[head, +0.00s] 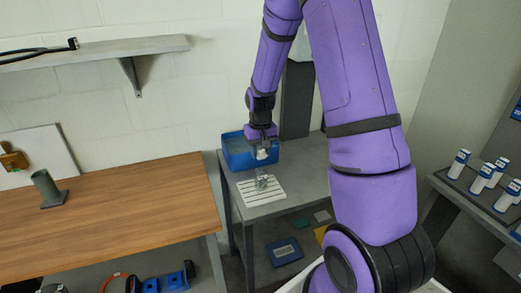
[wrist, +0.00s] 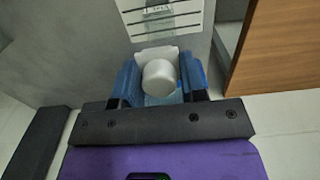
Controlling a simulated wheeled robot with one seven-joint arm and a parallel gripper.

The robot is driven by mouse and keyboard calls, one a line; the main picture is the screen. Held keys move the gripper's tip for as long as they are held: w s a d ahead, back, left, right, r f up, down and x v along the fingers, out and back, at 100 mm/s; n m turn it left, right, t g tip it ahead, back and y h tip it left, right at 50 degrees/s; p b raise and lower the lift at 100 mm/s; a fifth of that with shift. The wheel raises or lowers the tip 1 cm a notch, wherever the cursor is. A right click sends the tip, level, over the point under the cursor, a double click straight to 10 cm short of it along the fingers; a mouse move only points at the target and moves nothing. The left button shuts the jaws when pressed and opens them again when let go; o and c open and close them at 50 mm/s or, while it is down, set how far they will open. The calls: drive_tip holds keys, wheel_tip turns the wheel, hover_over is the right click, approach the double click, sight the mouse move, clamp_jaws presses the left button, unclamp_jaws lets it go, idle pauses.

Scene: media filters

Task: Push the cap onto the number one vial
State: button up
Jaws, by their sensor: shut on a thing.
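My gripper (head: 262,146) is shut on a white round cap (wrist: 160,77), which sits between its two blue fingers in the wrist view. In the head view the cap shows as a small white shape (head: 261,154) under the jaws, at the front right of a blue bin. A clear vial (head: 262,181) stands on a white slotted tray (head: 275,196), below and in front of my gripper. The vial is apart from the cap. In the wrist view part of the vial (wrist: 157,12) shows at the top edge, and its number is not readable.
The blue bin (head: 238,153) stands behind the tray on the grey table (head: 229,194). A wooden bench (head: 120,215) is on the left. Several white and blue bottles (head: 482,178) stand on a shelf at the right. A wall shelf (head: 95,52) is at upper left.

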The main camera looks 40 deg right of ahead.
drive_tip(key=shift+f, duration=0.1)
idle(0.4)
drive_tip(key=shift+f, duration=2.35)
drive_tip(key=shift+f, duration=0.7)
drive_tip(key=o, duration=1)
drive_tip(key=shift+r, duration=2.95)
